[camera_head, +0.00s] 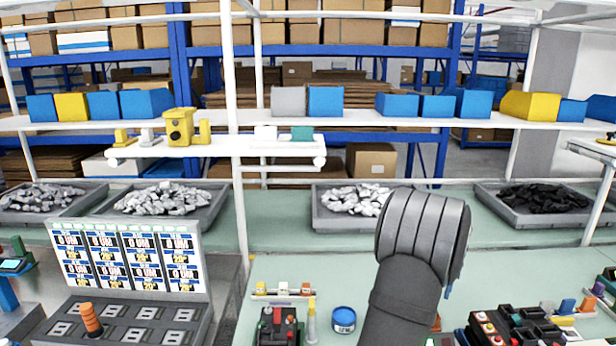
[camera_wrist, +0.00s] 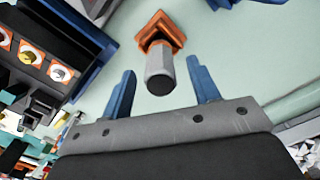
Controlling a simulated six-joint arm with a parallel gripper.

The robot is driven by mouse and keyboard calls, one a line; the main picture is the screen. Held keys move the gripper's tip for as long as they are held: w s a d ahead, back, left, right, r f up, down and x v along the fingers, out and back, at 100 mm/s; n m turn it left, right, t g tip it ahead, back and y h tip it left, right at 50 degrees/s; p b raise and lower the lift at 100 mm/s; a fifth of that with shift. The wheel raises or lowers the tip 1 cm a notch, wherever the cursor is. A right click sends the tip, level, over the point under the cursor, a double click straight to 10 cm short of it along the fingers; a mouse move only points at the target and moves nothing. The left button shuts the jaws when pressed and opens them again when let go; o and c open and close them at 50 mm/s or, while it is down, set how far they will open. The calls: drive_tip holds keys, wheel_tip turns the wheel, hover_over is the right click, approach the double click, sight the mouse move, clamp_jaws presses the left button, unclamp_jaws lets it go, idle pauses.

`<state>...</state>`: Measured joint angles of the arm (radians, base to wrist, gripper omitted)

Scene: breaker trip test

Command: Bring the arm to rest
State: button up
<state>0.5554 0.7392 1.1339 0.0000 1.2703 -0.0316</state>
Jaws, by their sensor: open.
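My gripper (camera_wrist: 161,68) shows in the wrist view as two blue fingers, spread apart on a grey mount. A grey hexagonal shaft with an orange angular end (camera_wrist: 158,25) appears between and beyond the fingers, with gaps on both sides. I cannot tell its distance from the fingers. In the head view my dark grey arm rises over the right half of the green bench (camera_head: 265,272). A black breaker-like unit (camera_head: 278,328) stands on the bench left of the arm.
A blue round tin (camera_head: 343,319) is between the black unit and my arm. A black device with coloured buttons (camera_head: 508,328) lies to the right. A display panel (camera_head: 130,260) stands at left. Trays of lumps, including black ones (camera_head: 480,205), line the back below a white shelf (camera_head: 350,122).

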wheel_tip(320, 180, down, 4)
drive_tip(key=shift+f, duration=0.1)
drive_tip(key=shift+r, duration=0.25)
wheel_tip(320, 180, up, 17)
wheel_tip(320, 180, down, 17)
drive_tip(key=shift+f, duration=0.1)
drive_tip(key=shift+r, duration=2.65)
